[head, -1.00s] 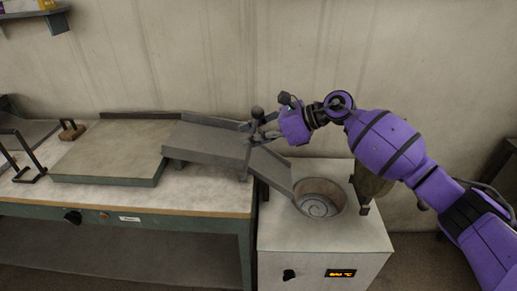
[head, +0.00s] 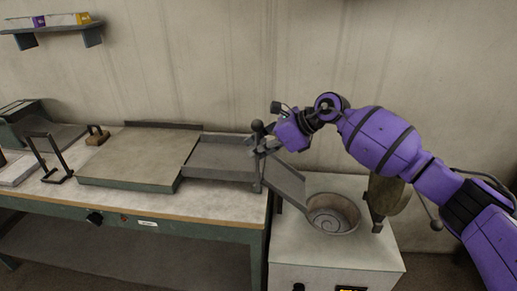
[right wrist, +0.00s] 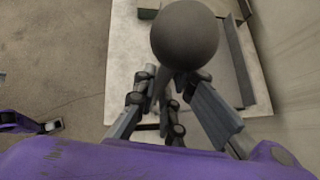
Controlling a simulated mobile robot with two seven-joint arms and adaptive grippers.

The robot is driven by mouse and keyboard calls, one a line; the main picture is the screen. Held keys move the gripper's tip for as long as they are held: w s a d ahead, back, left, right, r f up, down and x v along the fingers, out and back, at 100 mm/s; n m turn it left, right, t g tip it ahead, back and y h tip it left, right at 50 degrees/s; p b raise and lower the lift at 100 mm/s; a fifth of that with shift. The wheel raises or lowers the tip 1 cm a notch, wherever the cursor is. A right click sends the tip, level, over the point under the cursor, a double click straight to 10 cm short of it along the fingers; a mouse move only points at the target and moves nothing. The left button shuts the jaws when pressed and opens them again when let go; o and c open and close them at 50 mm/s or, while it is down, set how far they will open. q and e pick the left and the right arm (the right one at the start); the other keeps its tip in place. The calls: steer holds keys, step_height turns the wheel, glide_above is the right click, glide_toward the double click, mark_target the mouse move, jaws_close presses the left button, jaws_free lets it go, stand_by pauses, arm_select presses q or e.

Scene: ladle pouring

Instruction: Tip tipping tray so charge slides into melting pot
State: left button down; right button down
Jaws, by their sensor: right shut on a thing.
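The grey tipping tray (head: 220,158) lies nearly level between the flat bench plate and a sloping chute. I see no charge on its floor. A post with a dark ball knob (head: 257,127) stands at its right end. My right gripper (head: 262,148) is shut on this post below the knob. In the right wrist view the knob (right wrist: 185,35) hides part of the fingers (right wrist: 168,92). The melting pot (head: 332,214) is a round opening with a spiral on its floor; I cannot make out any charge in it.
The chute (head: 283,183) slopes from the tray's right end to the pot. The white furnace housing (head: 335,258) stands beside the bench (head: 210,205). The flat plate (head: 130,158) and a dark bracket (head: 55,160) lie left of the tray. A shelf (head: 50,27) hangs upper left.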

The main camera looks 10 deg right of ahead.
steer(key=c, duration=1.9)
jaws_free()
steer(key=shift+a, duration=0.2)
arm_select(q)
steer(key=shift+a, duration=0.3)
arm_select(e)
steer(key=shift+o, duration=0.4)
arm_select(q)
steer(key=shift+d, duration=0.1)
arm_select(e)
steer(key=v, duration=1.2)
steer(key=shift+d, duration=0.1)
